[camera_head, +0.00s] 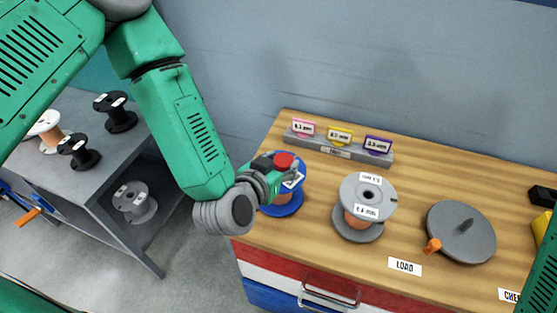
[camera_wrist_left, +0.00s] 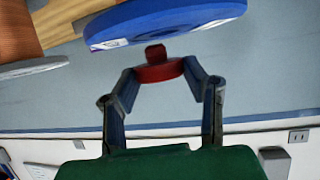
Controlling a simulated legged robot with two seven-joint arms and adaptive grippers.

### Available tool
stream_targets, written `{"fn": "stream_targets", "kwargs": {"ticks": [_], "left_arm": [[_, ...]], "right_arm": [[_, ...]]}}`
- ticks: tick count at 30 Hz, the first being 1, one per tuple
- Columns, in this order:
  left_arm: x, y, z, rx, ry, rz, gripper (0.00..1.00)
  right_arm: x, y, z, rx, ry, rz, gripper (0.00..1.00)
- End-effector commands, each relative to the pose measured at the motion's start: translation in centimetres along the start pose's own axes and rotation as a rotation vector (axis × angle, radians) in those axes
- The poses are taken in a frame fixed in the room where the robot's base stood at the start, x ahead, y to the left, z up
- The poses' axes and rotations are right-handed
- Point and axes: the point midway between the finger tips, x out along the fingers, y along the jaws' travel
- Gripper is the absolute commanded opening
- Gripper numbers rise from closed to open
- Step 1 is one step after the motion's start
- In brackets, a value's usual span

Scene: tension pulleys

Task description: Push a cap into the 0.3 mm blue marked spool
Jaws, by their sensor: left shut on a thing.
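The blue spool (camera_head: 281,208) stands on the wooden bench top near its left end, partly hidden by my left gripper (camera_head: 283,172). Its blue flange also shows at the top of the left wrist view (camera_wrist_left: 165,28). My left gripper is shut on a red cap (camera_head: 284,159), held at the spool's upper flange in the head view. In the left wrist view the cap (camera_wrist_left: 159,72) sits between the two fingertips, its small stub pointing toward the blue flange. A narrow gap shows there; I cannot judge the depth. My right gripper is not in view.
A grey spool (camera_head: 372,191) stands right of the blue one. Further right is a grey disc (camera_head: 461,231) with an orange handle. A rack (camera_head: 338,147) with pink, yellow and purple tags lies behind. A grey table (camera_head: 86,178) with several spools stands left.

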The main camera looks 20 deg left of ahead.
Motion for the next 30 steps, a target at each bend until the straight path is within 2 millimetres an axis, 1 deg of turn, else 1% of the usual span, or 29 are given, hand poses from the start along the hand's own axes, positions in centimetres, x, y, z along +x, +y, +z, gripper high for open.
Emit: {"fn": "stream_targets", "kwargs": {"ticks": [14,21,30], "left_arm": [[-0.1,-0.5,0.1,-0.003,0.001,0.0,0.22],[-0.1,-1.1,0.2,-0.007,0.001,0.001,0.22],[-0.1,-1.3,0.2,-0.009,0.001,0.003,0.22]], "right_arm": [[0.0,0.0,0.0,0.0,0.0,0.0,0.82],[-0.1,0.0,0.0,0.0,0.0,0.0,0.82],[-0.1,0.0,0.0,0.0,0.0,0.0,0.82]]}}
